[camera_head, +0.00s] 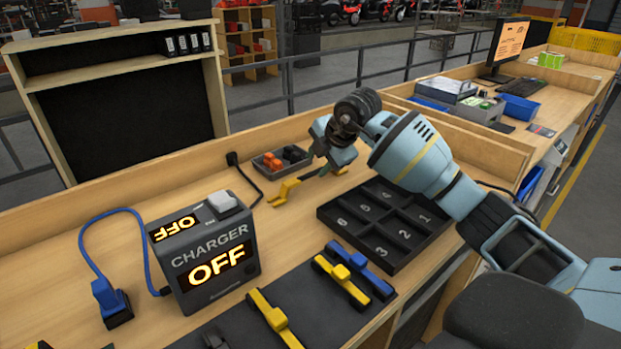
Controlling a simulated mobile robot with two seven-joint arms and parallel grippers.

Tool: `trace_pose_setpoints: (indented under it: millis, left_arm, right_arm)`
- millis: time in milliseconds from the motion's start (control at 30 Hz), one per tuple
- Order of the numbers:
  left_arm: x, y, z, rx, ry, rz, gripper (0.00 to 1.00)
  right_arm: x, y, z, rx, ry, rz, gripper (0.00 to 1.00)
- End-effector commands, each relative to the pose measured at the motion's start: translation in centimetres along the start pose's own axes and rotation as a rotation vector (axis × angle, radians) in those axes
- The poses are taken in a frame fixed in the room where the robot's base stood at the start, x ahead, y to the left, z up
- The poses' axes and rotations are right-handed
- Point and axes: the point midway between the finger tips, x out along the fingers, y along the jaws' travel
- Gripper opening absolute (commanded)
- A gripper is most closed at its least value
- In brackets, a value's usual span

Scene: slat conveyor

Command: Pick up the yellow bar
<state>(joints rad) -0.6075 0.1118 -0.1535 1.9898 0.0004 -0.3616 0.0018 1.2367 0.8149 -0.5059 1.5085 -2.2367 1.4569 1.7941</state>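A yellow bar (278,320) with a raised middle lies on the dark mat near the front edge. A second yellow bar (341,279) lies on the mat to its right, beside a blue bar (361,270). My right gripper (326,170) points down over the table behind the mat, away from these bars. A slim yellow piece (287,190) shows at its fingertips, low over or on the tabletop. I cannot tell whether it is held, and the finger gap is not clear. My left gripper is not seen.
A charger box (207,252) reading OFF, with a blue cable (88,228), stands at left.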

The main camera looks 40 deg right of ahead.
Motion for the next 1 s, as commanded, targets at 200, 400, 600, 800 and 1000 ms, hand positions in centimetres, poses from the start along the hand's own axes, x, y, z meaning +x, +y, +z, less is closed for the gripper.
trace_pose_setpoints:
  millis: [200, 400, 600, 800, 1000]
  left_arm:
    - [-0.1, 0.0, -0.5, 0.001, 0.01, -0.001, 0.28]
    - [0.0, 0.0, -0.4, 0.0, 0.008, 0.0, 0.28]
    - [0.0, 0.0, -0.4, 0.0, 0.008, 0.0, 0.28]
    - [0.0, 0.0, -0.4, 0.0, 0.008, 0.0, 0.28]
    - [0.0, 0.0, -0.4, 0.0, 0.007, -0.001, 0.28]
  right_arm:
    - [3.0, -0.7, 0.1, 0.001, 0.001, -0.005, 0.39]
    - [4.8, -0.6, 0.1, 0.0, 0.001, -0.003, 0.39]
    - [4.9, -0.6, 0.2, -0.001, 0.0, -0.001, 0.39]
    - [4.8, -0.6, 0.2, -0.001, 0.0, -0.001, 0.18]
    - [4.8, -0.6, 0.2, -0.001, 0.0, -0.001, 0.0]
